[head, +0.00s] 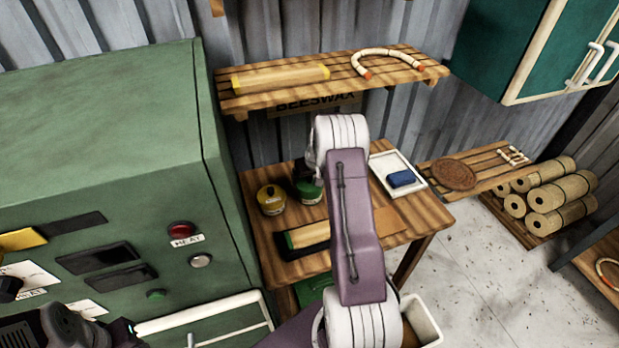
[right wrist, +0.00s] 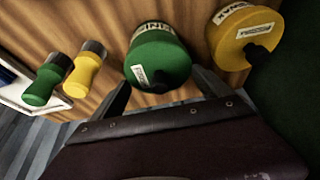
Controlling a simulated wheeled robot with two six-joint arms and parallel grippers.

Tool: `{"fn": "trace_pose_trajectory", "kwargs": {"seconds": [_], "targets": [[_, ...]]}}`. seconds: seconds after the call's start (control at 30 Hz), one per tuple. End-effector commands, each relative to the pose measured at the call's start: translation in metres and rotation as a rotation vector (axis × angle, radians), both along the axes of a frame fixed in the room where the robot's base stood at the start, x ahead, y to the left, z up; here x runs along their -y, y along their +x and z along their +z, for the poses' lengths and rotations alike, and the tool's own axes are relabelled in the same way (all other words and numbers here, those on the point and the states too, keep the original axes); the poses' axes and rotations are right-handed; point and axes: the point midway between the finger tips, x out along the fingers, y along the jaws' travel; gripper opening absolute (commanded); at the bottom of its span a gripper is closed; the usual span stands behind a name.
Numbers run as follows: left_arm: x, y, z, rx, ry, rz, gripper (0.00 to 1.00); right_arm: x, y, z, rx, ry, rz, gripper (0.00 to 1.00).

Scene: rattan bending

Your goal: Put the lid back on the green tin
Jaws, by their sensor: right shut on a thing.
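The green tin (head: 309,191) stands on the wooden table, partly hidden behind my right arm. In the right wrist view, the green tin (right wrist: 152,34) shows below a round green lid (right wrist: 157,72) with a pale label and a dark knob. My right gripper (right wrist: 160,80) has one finger on each side of this lid and is shut on it. The lid is lined up over the tin; I cannot tell whether they touch. The yellow tin (head: 271,200) stands just left of the green one, with its own lid and dark knob.
A green machine (head: 110,150) stands close on the left. A shelf (head: 300,97) hangs above the table's back. A white tray (head: 385,165) with a blue block (head: 401,178) lies to the right. Two short tools, green-handled (right wrist: 45,84) and yellow-handled (right wrist: 85,68), lie near the tins.

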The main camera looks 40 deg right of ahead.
Motion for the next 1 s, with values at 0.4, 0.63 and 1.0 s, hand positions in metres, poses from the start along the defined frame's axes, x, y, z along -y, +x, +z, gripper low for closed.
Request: {"fn": "trace_pose_trajectory", "kwargs": {"seconds": [0.4, 0.63, 1.0], "targets": [[0.0000, 0.0000, -0.0013, 0.000, 0.000, 0.000, 0.36, 0.0003, -0.0003, -0.0001, 0.000, 0.000, 0.000, 0.50], [0.0000, 0.0000, -0.0050, 0.000, 0.000, 0.000, 0.36, 0.0003, -0.0003, -0.0029, 0.000, 0.000, 0.000, 0.50], [0.0000, 0.0000, -0.0059, 0.000, 0.000, 0.000, 0.36, 0.0003, -0.0004, -0.0030, 0.000, 0.000, 0.000, 0.50]]}}
